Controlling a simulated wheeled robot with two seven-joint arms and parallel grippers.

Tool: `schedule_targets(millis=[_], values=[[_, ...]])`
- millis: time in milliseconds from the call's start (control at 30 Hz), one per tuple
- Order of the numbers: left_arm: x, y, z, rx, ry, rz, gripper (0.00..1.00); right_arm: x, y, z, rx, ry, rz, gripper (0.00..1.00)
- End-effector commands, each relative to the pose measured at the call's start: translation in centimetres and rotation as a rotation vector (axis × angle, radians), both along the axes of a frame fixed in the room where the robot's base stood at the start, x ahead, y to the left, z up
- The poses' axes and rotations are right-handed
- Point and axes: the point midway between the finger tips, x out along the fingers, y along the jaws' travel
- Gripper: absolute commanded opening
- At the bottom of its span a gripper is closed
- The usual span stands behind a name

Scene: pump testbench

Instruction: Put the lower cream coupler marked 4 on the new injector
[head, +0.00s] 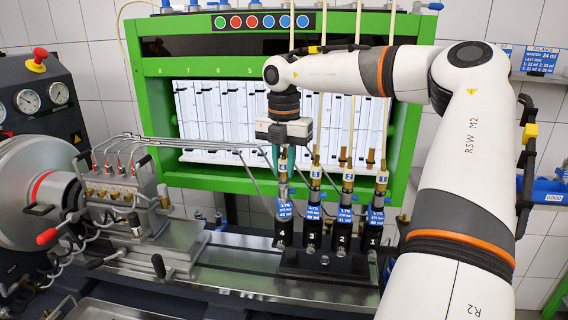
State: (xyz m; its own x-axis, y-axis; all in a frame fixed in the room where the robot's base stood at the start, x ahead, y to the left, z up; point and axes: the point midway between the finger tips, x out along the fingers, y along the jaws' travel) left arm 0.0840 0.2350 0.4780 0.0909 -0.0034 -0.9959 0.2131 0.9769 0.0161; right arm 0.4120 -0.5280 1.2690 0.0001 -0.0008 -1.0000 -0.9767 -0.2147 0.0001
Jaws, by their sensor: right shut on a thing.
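The coupler marked 4 (283,168) has a blue-and-white number tag and a brass-coloured body. The coupler is upright, in line above the injector with the blue 176 label (284,209), which stands in the black holder at position 4. The coupler sits slightly higher than its neighbours; I cannot tell whether it touches the injector. My left gripper is not in view.
Couplers marked 3 (315,178), 2 (348,182) and 1 (381,181) stand close by on the right, with cream tubes rising from them. Metal pipes run from the pump block (125,190) on the left. The green frame (157,110) with measuring tubes stands behind.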

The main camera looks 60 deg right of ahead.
Motion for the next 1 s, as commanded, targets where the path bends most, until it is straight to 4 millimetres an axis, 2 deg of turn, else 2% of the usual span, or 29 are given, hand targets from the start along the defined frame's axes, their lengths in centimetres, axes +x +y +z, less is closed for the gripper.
schedule_targets(millis=[433,933,967,1000], values=[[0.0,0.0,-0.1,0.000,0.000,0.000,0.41,0.0,0.0,-0.1,0.000,0.000,0.000,0.00],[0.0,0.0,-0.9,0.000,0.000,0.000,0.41,0.0,0.0,-1.1,0.001,0.000,0.000,0.00],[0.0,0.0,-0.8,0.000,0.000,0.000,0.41,0.0,0.0,-1.1,0.001,0.000,0.000,0.23],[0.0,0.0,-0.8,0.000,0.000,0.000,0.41,0.0,0.0,-1.1,0.001,0.000,0.000,0.30]])
